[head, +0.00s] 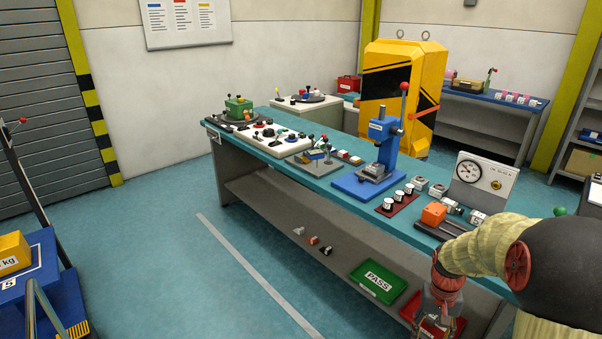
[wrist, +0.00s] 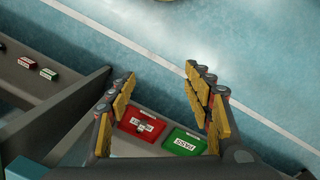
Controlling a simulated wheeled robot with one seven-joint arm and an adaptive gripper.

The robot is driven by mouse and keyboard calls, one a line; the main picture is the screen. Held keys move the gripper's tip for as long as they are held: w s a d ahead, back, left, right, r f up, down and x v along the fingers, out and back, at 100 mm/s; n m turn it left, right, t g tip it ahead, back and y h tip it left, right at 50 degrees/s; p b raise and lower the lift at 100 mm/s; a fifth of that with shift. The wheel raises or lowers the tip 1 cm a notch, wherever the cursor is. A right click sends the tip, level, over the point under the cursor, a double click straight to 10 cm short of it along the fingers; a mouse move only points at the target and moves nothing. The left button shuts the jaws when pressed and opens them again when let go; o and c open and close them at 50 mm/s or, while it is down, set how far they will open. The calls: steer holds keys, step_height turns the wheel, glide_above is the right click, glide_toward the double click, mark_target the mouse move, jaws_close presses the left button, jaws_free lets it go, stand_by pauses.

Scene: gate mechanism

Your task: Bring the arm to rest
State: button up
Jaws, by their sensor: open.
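My gripper (wrist: 166,112) is open and empty in the wrist view, its yellow-padded fingers spread wide. It points down past the edge of the workbench (head: 252,152). In the head view my arm comes in from the right, and my gripper (head: 438,312) hangs low at the bench's front right, partly cut off by the lower edge. Between the fingers in the wrist view, a red tray (wrist: 143,124) and a green tray (wrist: 185,142) show beyond. I cannot tell the distance to them.
A green PASS tray (head: 379,281) and several small parts lie on the lower shelf. On the bench stand a blue press (head: 385,150), an orange block (head: 433,213) and a gauge panel (head: 483,182). Blue floor (head: 170,260) in front is clear. A blue cart (head: 40,270) stands left.

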steer(key=s+a+r+n+t, duration=0.1)
steer(key=s+a+r+t, duration=0.1)
steer(key=s+a+r, duration=0.3)
steer(key=s+a+r+n+t+p, duration=0.1)
steer(key=s+a+r, duration=0.5)
steer(key=r, duration=0.6)
steer(key=s+a+r+n+t+p, duration=0.1)
steer(key=s+a+r+t, duration=0.2)
steer(key=s+a+r, duration=0.2)
step_height(320, 180, up, 4)
steer(key=s, duration=0.3)
steer(key=shift+a+n+t, duration=0.25)
steer(key=shift+n+t, duration=0.05)
steer(key=shift+t, duration=0.1)
steer(key=shift+c, duration=0.8)
